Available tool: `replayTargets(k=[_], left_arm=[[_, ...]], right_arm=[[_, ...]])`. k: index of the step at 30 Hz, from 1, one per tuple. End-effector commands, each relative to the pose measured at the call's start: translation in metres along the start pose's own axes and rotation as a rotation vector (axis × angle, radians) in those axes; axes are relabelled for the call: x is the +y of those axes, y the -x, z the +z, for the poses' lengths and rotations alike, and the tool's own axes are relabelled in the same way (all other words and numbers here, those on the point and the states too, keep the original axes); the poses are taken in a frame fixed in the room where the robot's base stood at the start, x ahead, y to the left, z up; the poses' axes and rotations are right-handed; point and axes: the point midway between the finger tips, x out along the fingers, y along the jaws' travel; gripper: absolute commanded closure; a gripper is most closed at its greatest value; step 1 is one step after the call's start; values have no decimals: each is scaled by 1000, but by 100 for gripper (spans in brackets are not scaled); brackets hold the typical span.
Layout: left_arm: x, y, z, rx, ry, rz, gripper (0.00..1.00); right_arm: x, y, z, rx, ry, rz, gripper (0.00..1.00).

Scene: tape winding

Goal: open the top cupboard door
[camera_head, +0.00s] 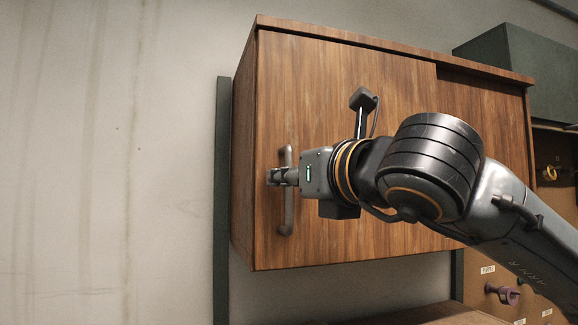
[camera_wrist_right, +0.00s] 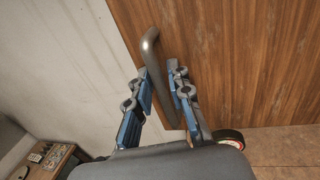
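The top cupboard (camera_head: 335,24) is a wooden box on the wall. Its left door (camera_head: 310,85) looks shut, with a grey vertical bar handle (camera_head: 286,222) near its left edge. My right gripper (camera_head: 272,177) is at the middle of this handle. In the right wrist view, the two blue-grey fingers (camera_wrist_right: 158,80) stand apart, with the handle (camera_wrist_right: 152,48) running down between them and partly behind the right finger. A gap shows beside the bar, so the fingers look open; any contact is unclear. My left gripper is not in view.
A dark green box (camera_head: 525,65) stands behind the cupboard's right side. Tools hang on a brown board (camera_head: 545,215) at the right. The bare wall (camera_head: 110,160) left of the cupboard is free. A small wooden piece of furniture (camera_wrist_right: 50,155) shows at lower left in the wrist view.

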Motion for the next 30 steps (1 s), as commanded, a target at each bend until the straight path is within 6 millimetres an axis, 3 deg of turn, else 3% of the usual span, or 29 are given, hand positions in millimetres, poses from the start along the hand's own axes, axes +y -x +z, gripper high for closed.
replayTargets(k=[8, 11, 12, 22, 26, 30], left_arm=[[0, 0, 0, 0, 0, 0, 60], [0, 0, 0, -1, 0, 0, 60], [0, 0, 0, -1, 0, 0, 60], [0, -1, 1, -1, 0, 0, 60], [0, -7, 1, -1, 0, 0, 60], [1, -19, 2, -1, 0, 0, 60]], right_arm=[[0, -2, 0, 0, 0, 0, 81], [0, -2, 0, 0, 0, 1, 99], [0, -1, 0, 0, 0, 1, 100], [-2, -1, -1, 0, -1, 0, 100], [-12, 1, -3, 1, -4, -2, 100], [-39, 6, -5, 0, -7, -5, 100]])
